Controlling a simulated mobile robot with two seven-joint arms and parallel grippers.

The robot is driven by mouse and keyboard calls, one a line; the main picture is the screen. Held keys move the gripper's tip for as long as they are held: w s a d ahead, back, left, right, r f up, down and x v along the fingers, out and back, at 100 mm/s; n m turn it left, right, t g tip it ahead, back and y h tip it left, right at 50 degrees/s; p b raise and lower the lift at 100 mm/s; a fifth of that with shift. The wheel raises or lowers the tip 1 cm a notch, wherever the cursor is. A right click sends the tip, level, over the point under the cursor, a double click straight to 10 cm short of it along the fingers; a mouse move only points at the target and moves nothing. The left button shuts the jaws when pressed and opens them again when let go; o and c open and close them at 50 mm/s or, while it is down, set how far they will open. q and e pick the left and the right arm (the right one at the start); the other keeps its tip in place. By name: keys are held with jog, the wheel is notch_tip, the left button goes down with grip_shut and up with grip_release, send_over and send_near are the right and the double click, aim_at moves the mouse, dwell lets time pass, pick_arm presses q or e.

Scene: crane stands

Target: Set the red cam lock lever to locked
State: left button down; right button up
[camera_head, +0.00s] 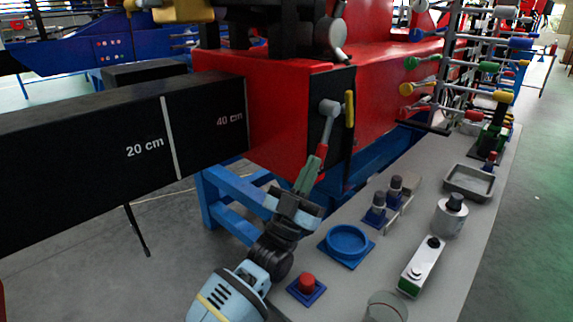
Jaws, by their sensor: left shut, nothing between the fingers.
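The red cam lock lever (321,152) hangs down from a grey pivot on a black plate (342,85) on the red crane body (285,110). Its red grip points downward and slightly left. My left gripper (308,175) reaches up from below with its fingers shut and empty. The fingertips are just under the lower end of the red grip; I cannot tell whether they touch it. My right gripper is not in view.
A yellow handle (350,108) sits right beside the lever's pivot. A black beam (90,150) extends left. The grey bench (340,285) below holds a blue round dish (347,242), a red button (306,284) and a white box (421,267). A rack of coloured levers (480,65) stands behind.

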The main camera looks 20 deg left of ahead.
pick_arm(q)
jog(key=s+a+p, duration=0.1)
jog(key=s+a, duration=0.2)
jog(key=s, duration=0.9)
jog(key=shift+a+f, duration=0.25)
jog(key=shift+f, duration=0.1)
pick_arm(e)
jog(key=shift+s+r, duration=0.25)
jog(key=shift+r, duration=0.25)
